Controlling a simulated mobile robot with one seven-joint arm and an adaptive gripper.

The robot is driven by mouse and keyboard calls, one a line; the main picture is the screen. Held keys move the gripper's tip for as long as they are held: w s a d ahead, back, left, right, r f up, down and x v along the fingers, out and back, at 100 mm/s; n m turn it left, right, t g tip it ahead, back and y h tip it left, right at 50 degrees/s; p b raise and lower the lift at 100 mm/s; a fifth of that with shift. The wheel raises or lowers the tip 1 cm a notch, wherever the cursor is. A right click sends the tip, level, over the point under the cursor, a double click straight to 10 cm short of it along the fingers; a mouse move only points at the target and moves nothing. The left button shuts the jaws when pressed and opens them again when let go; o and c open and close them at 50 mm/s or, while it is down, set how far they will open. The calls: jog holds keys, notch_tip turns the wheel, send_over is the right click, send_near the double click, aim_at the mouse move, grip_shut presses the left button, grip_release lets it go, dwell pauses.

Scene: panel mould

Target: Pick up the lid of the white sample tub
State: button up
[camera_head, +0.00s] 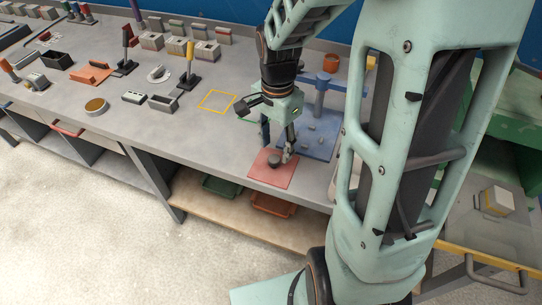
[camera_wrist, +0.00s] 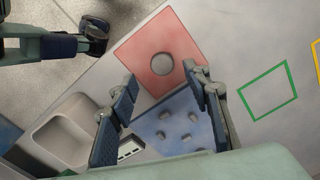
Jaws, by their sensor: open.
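A round grey disc-like piece (camera_wrist: 162,63) lies on the red square mat (camera_wrist: 183,40) in the wrist view. It also shows in the head view as a small dark round thing (camera_head: 274,162) on the mat near the bench's front edge. I cannot tell whether it is a lid. My gripper (camera_wrist: 161,80) is open and empty, its fingertips on either side just short of the grey piece. In the head view my gripper (camera_head: 289,154) hangs over the red mat, beside the round piece. No white tub is clearly identifiable; a white block-like item (camera_head: 495,202) stands at the far right.
A blue mat (camera_wrist: 150,127) with several small grey pieces adjoins the red mat. A light grey open tray (camera_wrist: 68,132) is at left in the wrist view. Green (camera_wrist: 244,93) and yellow (camera_head: 203,107) outlines mark bare bench. Tools and blocks fill the bench's left and back.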

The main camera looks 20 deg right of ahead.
aim_at(274, 158)
jog(key=shift+a+f, duration=0.15)
jog(key=shift+f, duration=1.3)
jog(key=shift+a+f, duration=0.1)
jog(key=shift+f, duration=1.35)
jog(key=shift+c, duration=0.4)
grip_shut()
jog(key=shift+w+r, duration=0.1)
